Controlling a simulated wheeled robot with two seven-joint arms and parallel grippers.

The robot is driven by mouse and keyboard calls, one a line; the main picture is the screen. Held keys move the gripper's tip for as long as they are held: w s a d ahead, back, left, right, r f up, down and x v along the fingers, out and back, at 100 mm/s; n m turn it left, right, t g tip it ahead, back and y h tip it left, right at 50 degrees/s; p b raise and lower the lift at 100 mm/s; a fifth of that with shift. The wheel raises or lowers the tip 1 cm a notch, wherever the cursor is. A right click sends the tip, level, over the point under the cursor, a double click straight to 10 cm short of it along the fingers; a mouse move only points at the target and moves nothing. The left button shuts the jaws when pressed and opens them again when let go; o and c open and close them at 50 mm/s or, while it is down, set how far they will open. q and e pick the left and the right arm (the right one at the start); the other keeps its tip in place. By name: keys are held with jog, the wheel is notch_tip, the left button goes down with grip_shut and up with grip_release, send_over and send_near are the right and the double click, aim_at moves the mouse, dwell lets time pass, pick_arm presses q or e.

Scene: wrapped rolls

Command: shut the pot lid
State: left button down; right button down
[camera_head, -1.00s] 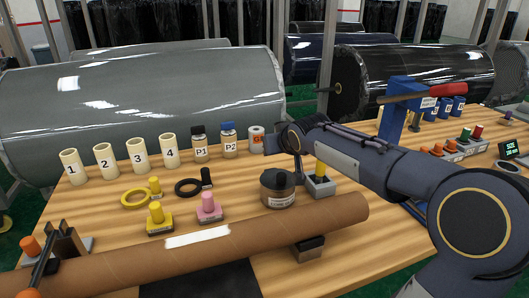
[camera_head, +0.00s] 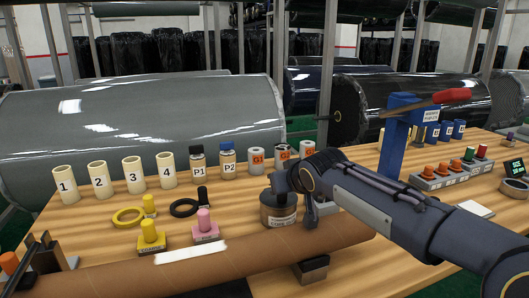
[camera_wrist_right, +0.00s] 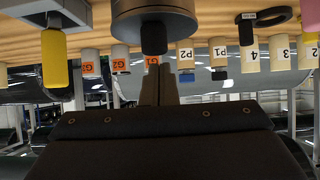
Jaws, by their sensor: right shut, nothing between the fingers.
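The dark pot (camera_head: 279,211) with a pale label stands on the wooden table, right of the pink-knobbed block. My right gripper (camera_head: 308,212) is beside the pot's right side, and my wrist hides part of its top. In the right wrist view, which is upside down, the pot's round lid (camera_wrist_right: 130,22) and its black knob (camera_wrist_right: 154,38) show at the top. My closed right fingers (camera_wrist_right: 158,78) point at the knob, empty. I cannot tell whether they touch it or whether the lid is fully seated.
Numbered cream tubes (camera_head: 132,174), bottles P1 and P2 (camera_head: 228,163) and grey rolls with orange labels (camera_head: 257,161) line the back. A long brown roll (camera_head: 120,273) lies in front. A blue stand (camera_head: 395,140) is at the right. A yellow cylinder (camera_wrist_right: 54,58) is near my wrist.

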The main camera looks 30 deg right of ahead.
dwell(0.4)
notch_tip(320, 180, up, 5)
jog(key=p, duration=0.4)
jog(key=shift+w, duration=0.1)
jog(key=s+a+f+b, duration=0.2)
jog(key=s+f, duration=0.2)
jog(key=s, duration=0.5)
jog(key=shift+s+f, duration=0.15)
jog(key=shift+s, duration=0.05)
jog(key=shift+a, duration=0.1)
